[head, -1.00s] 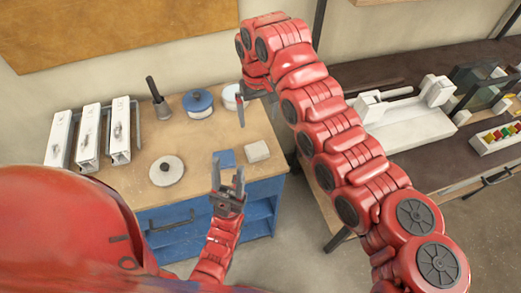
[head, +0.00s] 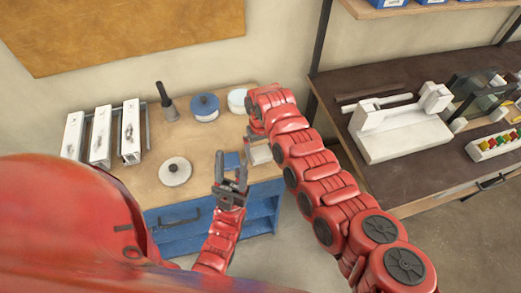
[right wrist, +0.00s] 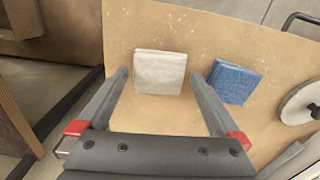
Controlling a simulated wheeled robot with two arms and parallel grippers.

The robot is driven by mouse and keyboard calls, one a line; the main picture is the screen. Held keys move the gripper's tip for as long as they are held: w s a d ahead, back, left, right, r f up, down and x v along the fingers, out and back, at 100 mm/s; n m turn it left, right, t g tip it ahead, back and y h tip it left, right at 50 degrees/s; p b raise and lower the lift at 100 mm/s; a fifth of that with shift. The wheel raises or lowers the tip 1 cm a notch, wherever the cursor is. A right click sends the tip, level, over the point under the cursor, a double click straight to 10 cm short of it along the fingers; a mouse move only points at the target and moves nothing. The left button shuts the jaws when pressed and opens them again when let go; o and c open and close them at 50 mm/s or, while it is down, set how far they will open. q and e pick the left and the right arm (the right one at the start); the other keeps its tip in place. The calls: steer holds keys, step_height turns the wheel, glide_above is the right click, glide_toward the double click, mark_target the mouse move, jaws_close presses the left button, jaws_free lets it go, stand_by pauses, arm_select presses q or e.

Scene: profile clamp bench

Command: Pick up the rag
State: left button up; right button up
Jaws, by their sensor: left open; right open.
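Two folded cloth squares lie near the front right corner of the wooden bench top: a pale grey-beige one (head: 260,155) and a blue one (head: 232,160). I cannot tell which is the rag. In the right wrist view the pale cloth (right wrist: 160,72) lies ahead, between the open fingers of my right gripper (right wrist: 158,80); the blue cloth (right wrist: 234,82) is just right of them. In the head view my right gripper (head: 256,138) is over the pale cloth, partly hidden by its arm. My left gripper (head: 231,168) is open and empty in front of the blue cloth.
A round pale disc (head: 175,171) lies left of the cloths. Behind stand a blue-lidded pot (head: 204,107), a white round container (head: 238,101) and a dark-handled tool (head: 167,103). A dark bench (head: 425,160) is at the right.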

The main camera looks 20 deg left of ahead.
steer(key=shift+f, duration=0.65)
steer(key=c, duration=1.1)
steer(key=shift+r, duration=0.15)
